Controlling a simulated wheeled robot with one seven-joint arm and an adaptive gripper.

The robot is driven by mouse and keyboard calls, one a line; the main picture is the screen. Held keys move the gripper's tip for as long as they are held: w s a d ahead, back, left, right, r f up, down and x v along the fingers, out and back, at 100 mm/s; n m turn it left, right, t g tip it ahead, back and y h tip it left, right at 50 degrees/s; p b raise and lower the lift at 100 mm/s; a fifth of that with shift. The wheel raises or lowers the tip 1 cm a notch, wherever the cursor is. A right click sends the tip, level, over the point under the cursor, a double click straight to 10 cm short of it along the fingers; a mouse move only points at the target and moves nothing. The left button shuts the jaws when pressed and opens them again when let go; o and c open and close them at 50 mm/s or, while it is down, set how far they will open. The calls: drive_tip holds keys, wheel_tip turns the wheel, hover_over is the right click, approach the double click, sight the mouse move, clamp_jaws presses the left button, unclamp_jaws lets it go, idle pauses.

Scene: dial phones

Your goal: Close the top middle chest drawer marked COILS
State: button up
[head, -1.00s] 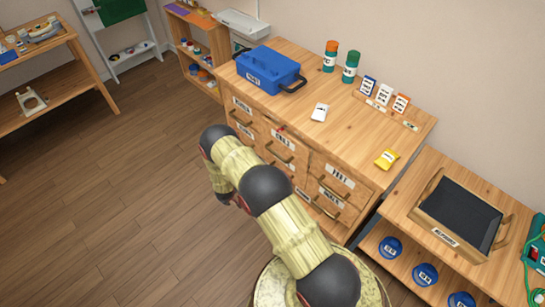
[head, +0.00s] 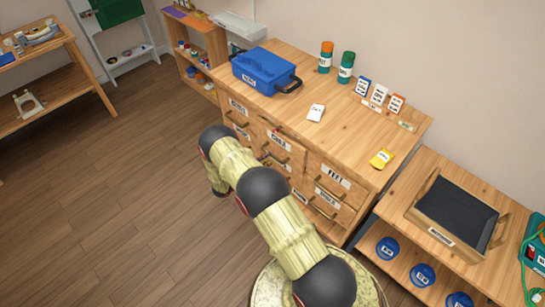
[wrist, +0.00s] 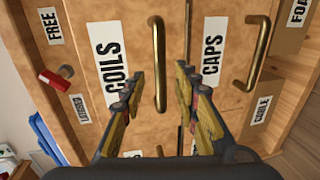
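The COILS drawer (head: 285,147) is in the top of the middle column of the wooden chest. How far its front stands out is hard to judge. In the wrist view its front (wrist: 132,35) fills the middle, turned sideways, with a COILS label and a brass bar handle (wrist: 159,65). My gripper (wrist: 158,84) is open, with its fingertips to either side of the handle in that picture. Contact cannot be told. A red lever (wrist: 57,77) sits between FREE and LATCHED labels beside the drawer front. My arm hides the gripper in the head view.
The CAPS drawer (wrist: 228,70) borders COILS. The chest top (head: 345,130) bears a blue case (head: 263,70), two bottles, small boxes and a yellow item (head: 382,158). A low shelf (head: 410,180) with a tray stands at right. The floor (head: 130,200) at left is clear.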

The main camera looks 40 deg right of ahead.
sight(273, 155)
drive_tip(key=shift+b+x, duration=0.45)
drive_tip(key=shift+x, duration=1.85)
drive_tip(key=shift+f, duration=0.1)
drive_tip(key=c, duration=0.4)
drive_tip(key=c, duration=0.3)
clamp_jaws()
